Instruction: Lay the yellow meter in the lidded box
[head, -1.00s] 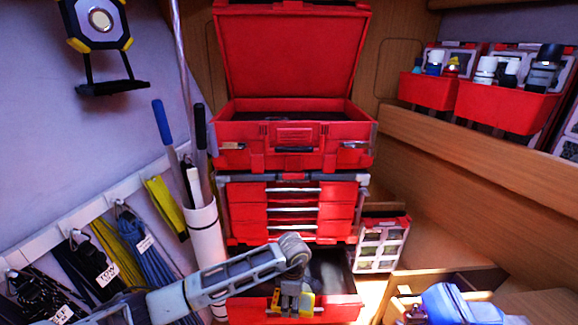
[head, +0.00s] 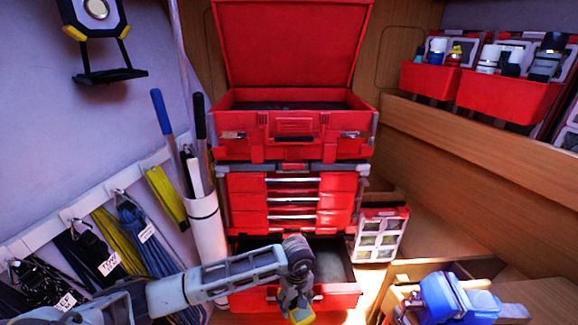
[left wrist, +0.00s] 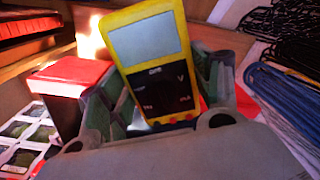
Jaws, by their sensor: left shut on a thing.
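The yellow meter (left wrist: 149,65) has a grey screen and a dark dial face. My left gripper (left wrist: 160,118) is shut on it in the left wrist view. In the head view the left gripper (head: 297,298) hangs in front of the open bottom drawer, with a bit of the meter (head: 301,314) showing at its tip. The red lidded box (head: 250,144) sits on top of the drawer stack with its lid (head: 288,45) raised. Its inside looks dark, and its floor is mostly hidden. My right gripper is not clearly in view.
The bottom drawer (head: 340,290) is pulled out below closed red drawers (head: 290,203). A white tube (head: 207,235) with handles stands at the left, near hanging coiled lines (head: 150,240). A red-framed organizer case (head: 380,233) and a blue object (head: 445,300) are at the right.

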